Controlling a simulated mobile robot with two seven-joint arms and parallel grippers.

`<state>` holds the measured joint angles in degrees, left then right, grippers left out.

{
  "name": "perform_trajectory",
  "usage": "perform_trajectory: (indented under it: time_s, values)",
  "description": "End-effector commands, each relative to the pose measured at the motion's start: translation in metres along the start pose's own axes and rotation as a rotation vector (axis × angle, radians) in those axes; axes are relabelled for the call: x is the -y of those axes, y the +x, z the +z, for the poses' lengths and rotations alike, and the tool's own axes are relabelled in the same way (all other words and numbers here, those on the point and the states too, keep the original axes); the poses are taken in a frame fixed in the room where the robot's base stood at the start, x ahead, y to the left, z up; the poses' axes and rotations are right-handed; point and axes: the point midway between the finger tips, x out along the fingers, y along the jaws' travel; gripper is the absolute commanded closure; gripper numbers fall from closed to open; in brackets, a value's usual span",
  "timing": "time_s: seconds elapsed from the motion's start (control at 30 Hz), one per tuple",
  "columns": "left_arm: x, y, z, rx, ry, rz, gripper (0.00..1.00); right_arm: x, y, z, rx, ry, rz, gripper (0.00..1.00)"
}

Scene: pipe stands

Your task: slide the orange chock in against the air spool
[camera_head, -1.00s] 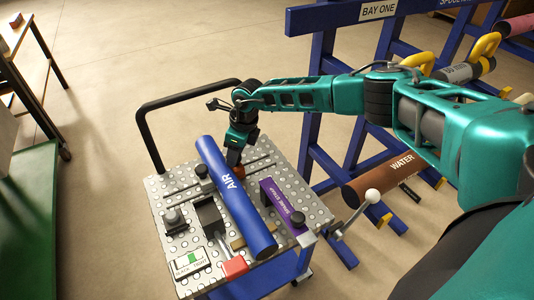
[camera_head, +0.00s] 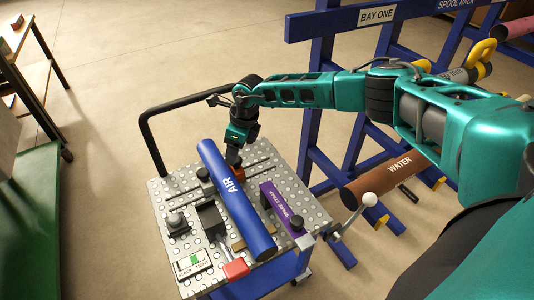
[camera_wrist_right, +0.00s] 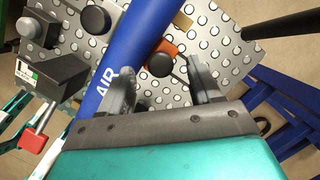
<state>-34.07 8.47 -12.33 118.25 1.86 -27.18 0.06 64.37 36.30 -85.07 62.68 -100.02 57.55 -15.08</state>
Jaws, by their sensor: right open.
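The blue air spool (camera_head: 237,200) lies diagonally across the cart's perforated top; it also shows in the right wrist view (camera_wrist_right: 125,45). The orange chock (camera_head: 239,171) is at the spool's right side towards its far end, partly hidden by my right gripper (camera_head: 233,158). In the right wrist view the chock (camera_wrist_right: 168,47) has a black knob (camera_wrist_right: 159,65) and sits close to the spool; I cannot tell whether they touch. My right gripper (camera_wrist_right: 158,70) is open, its fingers spread to either side of the knob. My left gripper is out of view.
A purple block (camera_head: 280,207) stands right of the spool. A black clamp with a red handle (camera_head: 236,269) and a level gauge (camera_head: 192,264) are left of it. The cart's black handle (camera_head: 160,110) rises behind. The blue rack with a brown water spool (camera_head: 390,179) stands at right.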

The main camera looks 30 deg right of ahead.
Motion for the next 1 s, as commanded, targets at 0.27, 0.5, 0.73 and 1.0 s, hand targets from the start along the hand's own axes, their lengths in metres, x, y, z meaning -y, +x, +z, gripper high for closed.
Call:
perform_trajectory:
  time_s: [0.27, 0.5, 0.73, 1.0]
  values:
    - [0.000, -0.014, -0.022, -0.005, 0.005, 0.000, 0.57, 0.000, -0.025, 0.006, -0.001, 0.000, 0.000, 0.36]
    - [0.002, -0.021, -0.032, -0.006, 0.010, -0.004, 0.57, 0.000, -0.041, 0.010, -0.001, 0.000, 0.000, 0.36]
    - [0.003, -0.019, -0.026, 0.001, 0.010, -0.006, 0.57, 0.000, -0.041, 0.010, -0.001, 0.000, 0.000, 0.36]
    - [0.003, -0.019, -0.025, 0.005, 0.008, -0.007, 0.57, 0.000, -0.041, 0.010, -0.001, 0.000, 0.000, 0.36]
